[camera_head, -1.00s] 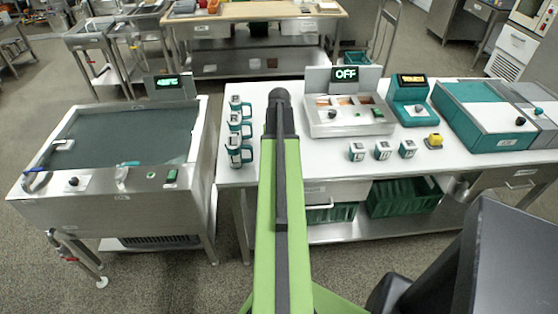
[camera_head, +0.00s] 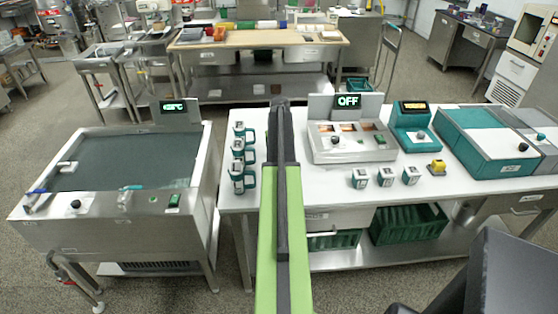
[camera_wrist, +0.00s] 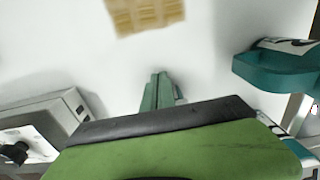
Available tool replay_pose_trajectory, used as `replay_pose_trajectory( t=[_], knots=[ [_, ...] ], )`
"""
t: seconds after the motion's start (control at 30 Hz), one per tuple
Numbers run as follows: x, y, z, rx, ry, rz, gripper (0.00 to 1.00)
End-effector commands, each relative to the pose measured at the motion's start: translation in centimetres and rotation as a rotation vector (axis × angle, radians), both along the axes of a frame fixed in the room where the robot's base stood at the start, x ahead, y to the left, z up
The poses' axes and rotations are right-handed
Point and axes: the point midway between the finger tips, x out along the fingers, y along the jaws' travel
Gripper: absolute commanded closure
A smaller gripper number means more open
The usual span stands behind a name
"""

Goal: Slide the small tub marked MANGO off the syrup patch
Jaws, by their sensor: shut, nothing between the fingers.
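In the wrist view my gripper (camera_wrist: 161,91) is shut and empty, its grey-green fingers together above a white surface. A tan, grid-textured patch (camera_wrist: 146,12) lies beyond the fingertips at the top edge; I cannot tell whether it is the syrup patch. No MANGO marking is readable, so I cannot tell which is the tub. My arm hides the gripper in the head view.
Teal-handled jugs (camera_head: 239,155) stand at the table's left end; a teal handled thing (camera_wrist: 283,68) is right of my gripper in the wrist view. A panel reading OFF (camera_head: 348,101) and a teal device (camera_head: 413,128) stand behind the small containers. A basin (camera_head: 125,160) stands left.

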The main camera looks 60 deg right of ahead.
Motion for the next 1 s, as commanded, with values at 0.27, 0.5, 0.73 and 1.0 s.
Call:
replay_pose_trajectory(
  t=[0.27,0.5,0.73,1.0],
  knots=[
    [-1.6,3.4,0.0,0.000,0.000,0.003,1.00],
    [-1.6,3.2,6.1,0.000,0.000,0.000,1.00],
    [-1.6,3.2,9.9,0.000,0.000,0.001,1.00],
    [-1.5,3.3,10.0,0.000,0.000,0.003,1.00]
  ],
)
